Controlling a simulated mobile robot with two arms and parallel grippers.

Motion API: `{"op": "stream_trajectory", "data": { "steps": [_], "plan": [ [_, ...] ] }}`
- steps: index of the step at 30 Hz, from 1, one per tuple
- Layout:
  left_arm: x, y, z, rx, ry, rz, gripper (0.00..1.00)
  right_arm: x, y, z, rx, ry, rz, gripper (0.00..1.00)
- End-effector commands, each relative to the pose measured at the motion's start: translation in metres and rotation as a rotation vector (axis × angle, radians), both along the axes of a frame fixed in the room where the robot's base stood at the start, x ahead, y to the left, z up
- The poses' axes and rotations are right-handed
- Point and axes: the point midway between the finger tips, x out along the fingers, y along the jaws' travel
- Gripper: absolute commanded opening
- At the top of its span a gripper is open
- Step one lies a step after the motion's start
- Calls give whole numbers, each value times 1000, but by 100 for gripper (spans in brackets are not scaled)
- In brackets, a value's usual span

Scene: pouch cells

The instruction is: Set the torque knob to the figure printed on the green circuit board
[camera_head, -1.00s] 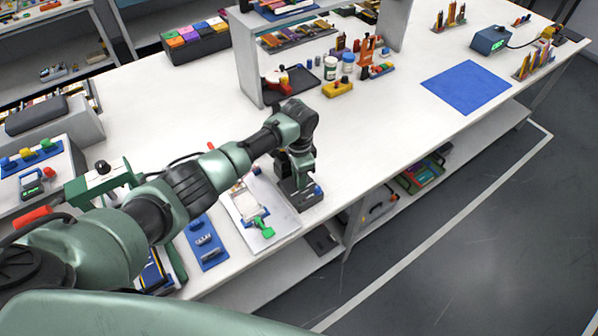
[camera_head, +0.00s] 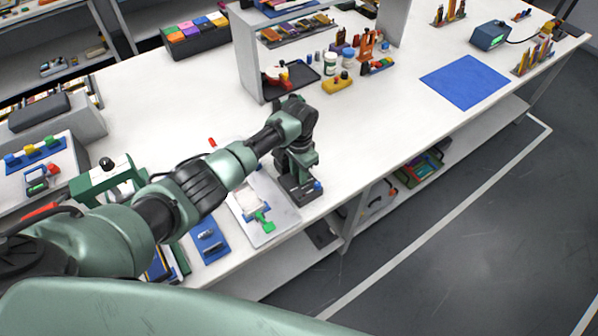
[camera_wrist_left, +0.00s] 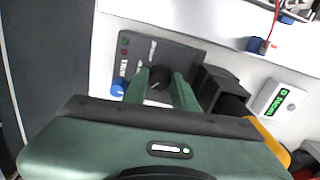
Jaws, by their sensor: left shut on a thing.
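A dark control box (camera_head: 303,193) stands at the front edge of the white bench, below my left gripper (camera_head: 297,176). In the left wrist view the box's panel (camera_wrist_left: 185,58) carries a black knob (camera_wrist_left: 159,82), a blue knob (camera_wrist_left: 118,88) and small red and green lights. My left gripper (camera_wrist_left: 160,76) points down at the panel, with its two green fingers shut on the black knob. The knob's scale is too small to read. I cannot make out a green circuit board or its printed figure.
Left of the box lies a pale board (camera_head: 280,211) with a green clamp-like piece (camera_head: 264,222). A blue tray (camera_head: 210,247) lies further left. A white device with a green display (camera_wrist_left: 279,101) is near the gripper. A blue mat (camera_head: 465,82) lies far right.

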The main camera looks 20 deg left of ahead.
Motion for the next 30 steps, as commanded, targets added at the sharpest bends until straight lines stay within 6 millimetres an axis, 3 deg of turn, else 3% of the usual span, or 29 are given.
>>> {"op": "stream_trajectory", "data": {
  "steps": [1,2,4,16,30],
  "plan": [
    [1,0,0,0,-2,-1,0,0,0,0,0,0,0,36],
    [1,0,0,0,-2,-1,30,0,0,0,0,0,0,36],
    [1,0,0,0,-2,-1,49,0,0,0,0,0,0,36],
    [1,0,6,-2,-3,-2,49,0,0,-1,0,0,0,36],
    [1,0,72,0,-2,-1,49,0,0,-10,0,0,0,36]
  ]
}}
